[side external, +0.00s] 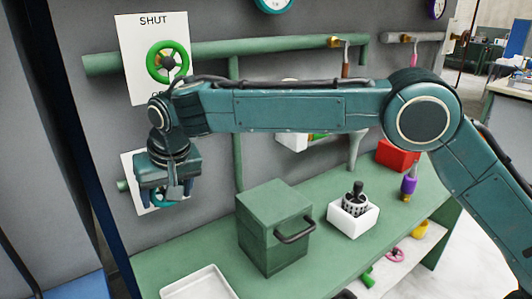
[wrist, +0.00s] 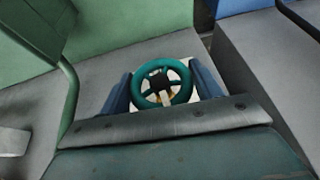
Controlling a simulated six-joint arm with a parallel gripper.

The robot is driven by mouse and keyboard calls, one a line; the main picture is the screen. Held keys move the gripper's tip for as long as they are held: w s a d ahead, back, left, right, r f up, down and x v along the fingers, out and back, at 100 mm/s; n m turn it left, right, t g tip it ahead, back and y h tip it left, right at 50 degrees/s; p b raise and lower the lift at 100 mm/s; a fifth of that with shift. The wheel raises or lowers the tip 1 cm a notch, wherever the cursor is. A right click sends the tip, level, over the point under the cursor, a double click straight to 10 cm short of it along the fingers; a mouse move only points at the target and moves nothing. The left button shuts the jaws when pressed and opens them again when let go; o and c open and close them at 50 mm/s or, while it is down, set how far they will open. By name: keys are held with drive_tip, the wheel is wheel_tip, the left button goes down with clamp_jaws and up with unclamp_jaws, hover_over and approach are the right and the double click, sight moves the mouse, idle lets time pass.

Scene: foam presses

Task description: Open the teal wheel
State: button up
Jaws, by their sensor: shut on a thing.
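The teal wheel (wrist: 144,84) shows in the wrist view, a round spoked handwheel between my two blue fingers. In the side view, the teal wheel (side external: 164,200) is mostly hidden behind my gripper (side external: 167,192), low on the grey wall in front of a white card (side external: 131,170). My gripper is shut on the wheel, with one finger at each side of the rim. The fingers also show in the wrist view (wrist: 163,88). The card's markings are hidden by my gripper.
A green wheel (side external: 168,62) with a card marked SHUT (side external: 153,20) sits above on a green pipe (side external: 260,45).

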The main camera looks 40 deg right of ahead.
drive_tip(key=shift+w+h, duration=0.25)
drive_tip(key=shift+h, duration=0.35)
drive_tip(key=shift+s+d+r, duration=0.1)
drive_tip(key=o, duration=1)
drive_tip(key=shift+s, duration=0.1)
drive_tip(key=s+a+r, duration=0.1)
drive_tip(key=s+r, duration=0.1)
drive_tip(key=s, duration=0.5)
drive_tip(key=s+a+r, duration=0.1)
drive_tip(key=s+r, duration=0.1)
drive_tip(key=s, duration=0.4)
drive_tip(key=shift+s+a+r, duration=0.15)
drive_tip(key=shift+s+r, duration=0.1)
drive_tip(key=shift+s, duration=0.15)
idle(0.7)
